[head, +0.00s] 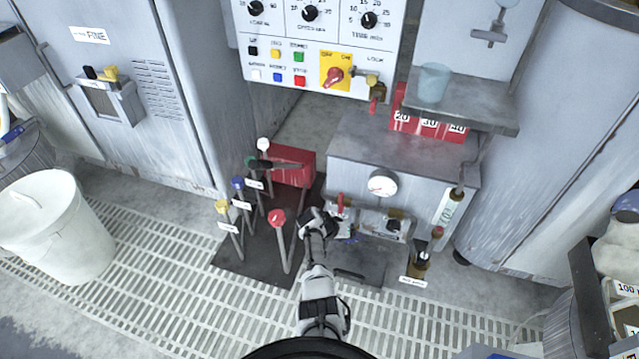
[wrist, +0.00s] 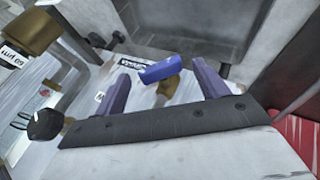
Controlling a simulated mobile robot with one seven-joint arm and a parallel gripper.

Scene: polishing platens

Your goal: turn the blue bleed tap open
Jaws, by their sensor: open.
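The blue bleed tap (wrist: 162,68) shows in the wrist view as a short blue lever on a brass stem (wrist: 167,90). It lies tilted, between and slightly beyond the tips of my gripper's two purple fingers. My gripper (wrist: 163,76) is open, with gaps visible on both sides of the tap, so no grip on it shows. In the head view my gripper (head: 347,231) is at the front of the grey cabinet, below a red-handled valve (head: 340,203). It largely hides the tap there, and the bluish bits beside it are too small to tell apart.
A pressure gauge (head: 382,183) sits above the valves. Levers with red (head: 277,218), white, blue and yellow knobs stand left of my arm. A brass fitting (wrist: 32,32) and a black knob (wrist: 45,125) are close on the wrist view's left.

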